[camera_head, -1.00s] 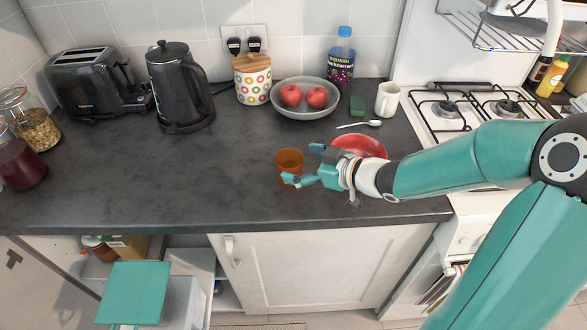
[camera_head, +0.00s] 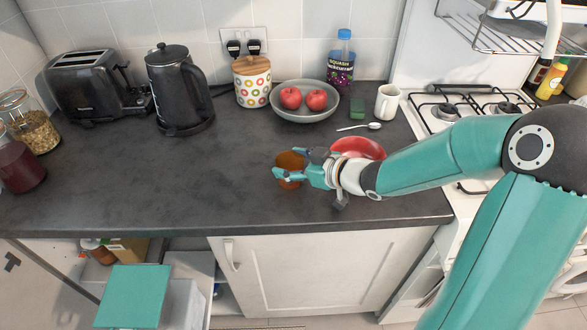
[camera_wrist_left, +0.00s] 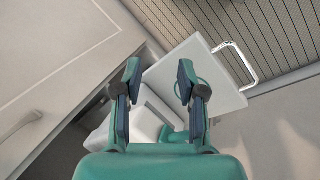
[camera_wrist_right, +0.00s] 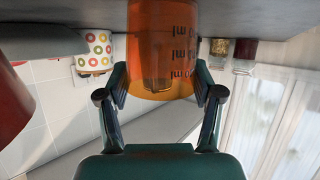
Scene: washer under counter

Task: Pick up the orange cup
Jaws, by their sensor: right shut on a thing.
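The orange cup (camera_head: 290,162) is translucent and stands upright on the dark counter, near its front edge. My right gripper (camera_head: 287,166) reaches it from the right, with a finger on either side, and is shut on it. In the right wrist view the cup (camera_wrist_right: 162,45) shows large between the fingertips (camera_wrist_right: 160,90), with dark measuring marks on its side. My left gripper (camera_wrist_left: 157,75) is open and empty in its wrist view. In the head view the left fingers are not seen.
A red bowl (camera_head: 358,147) sits just behind my right wrist. A spoon (camera_head: 360,127), white mug (camera_head: 387,101) and grey fruit bowl (camera_head: 305,112) stand farther back. The kettle (camera_head: 180,90) and toaster (camera_head: 97,85) are at the back left. The counter left of the cup is clear.

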